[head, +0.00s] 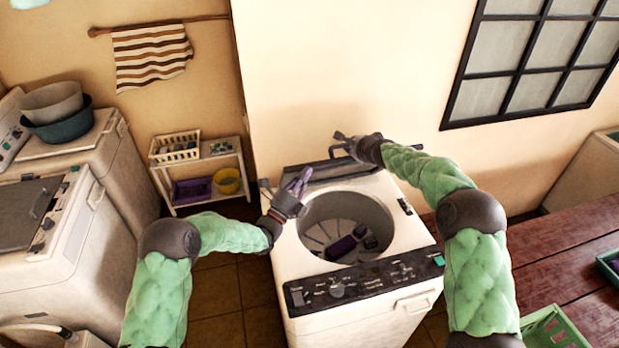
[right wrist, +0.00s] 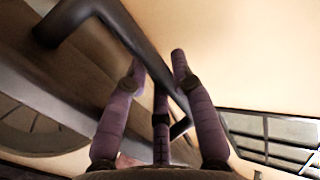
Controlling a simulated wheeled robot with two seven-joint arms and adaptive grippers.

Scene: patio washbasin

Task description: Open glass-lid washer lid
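The white top-loading washer (head: 355,285) stands in the middle of the head view, with a dark control panel at its front. Its round drum (head: 318,212) shows from above, with dark purple things inside. The dark-framed lid (head: 350,170) stands raised at the back edge, seen nearly edge-on. Its dark handle bar (right wrist: 140,45) runs across the right wrist view, by the fingers. My right gripper (head: 340,142) is at this handle with its fingers spread; contact is unclear. My left gripper (head: 283,185) is open and empty above the washer's left rim.
A wall stands close behind the washer. Two other machines stand at the left, one bearing bowls (head: 55,112). A white shelf (head: 200,172) with baskets stands at the back left. A red-brown wooden table (head: 560,255) with a green crate (head: 552,330) is at the right.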

